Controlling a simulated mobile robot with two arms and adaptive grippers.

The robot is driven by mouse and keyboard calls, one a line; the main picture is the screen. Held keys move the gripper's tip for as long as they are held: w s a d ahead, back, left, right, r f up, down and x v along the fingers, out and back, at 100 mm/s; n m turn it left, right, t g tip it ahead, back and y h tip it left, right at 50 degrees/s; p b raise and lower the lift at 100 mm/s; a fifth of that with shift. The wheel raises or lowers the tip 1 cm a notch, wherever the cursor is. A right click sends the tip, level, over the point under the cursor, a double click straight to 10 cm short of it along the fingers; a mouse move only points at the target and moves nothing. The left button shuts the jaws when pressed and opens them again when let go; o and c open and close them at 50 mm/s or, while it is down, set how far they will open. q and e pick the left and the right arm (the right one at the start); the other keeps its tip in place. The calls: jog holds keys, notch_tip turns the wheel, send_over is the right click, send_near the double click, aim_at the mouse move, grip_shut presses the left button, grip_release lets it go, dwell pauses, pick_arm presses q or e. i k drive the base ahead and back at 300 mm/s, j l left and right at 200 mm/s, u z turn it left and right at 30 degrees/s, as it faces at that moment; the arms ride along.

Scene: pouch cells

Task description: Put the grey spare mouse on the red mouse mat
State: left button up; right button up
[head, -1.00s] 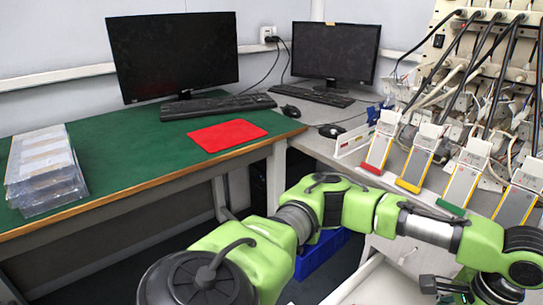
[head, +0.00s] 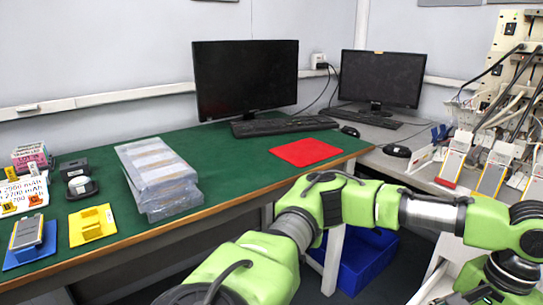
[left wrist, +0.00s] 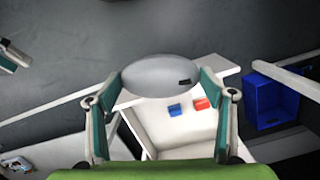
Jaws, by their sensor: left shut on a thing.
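The grey spare mouse (left wrist: 160,75) is a smooth oval with a small dark mark. In the left wrist view it sits between the two fingers of my left gripper (left wrist: 160,84), which is shut on it. In the head view my green left arm bends to the lower right, and the mouse is not visible there. The flat red mouse mat (head: 306,152) lies on the green table near its right front edge, with nothing on it. My left gripper is well away from the mat. A part like a finger of my right gripper (left wrist: 12,56) shows at the left wrist view's edge.
A keyboard (head: 285,126) and monitor (head: 246,78) stand behind the mat. A dark mouse (head: 397,151) lies on the grey desk to the right. Stacked clear cases (head: 160,178) and a yellow holder (head: 92,224) are at left. A blue bin (head: 365,262) is below.

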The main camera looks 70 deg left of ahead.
aim_at(300, 153)
jog(key=k+j+u, duration=0.1)
jog(key=k+u, duration=0.2)
jog(key=u, duration=0.2)
jog(key=k+j+u, duration=0.2)
jog(key=k+u, duration=0.15)
jog(key=u, duration=0.15)
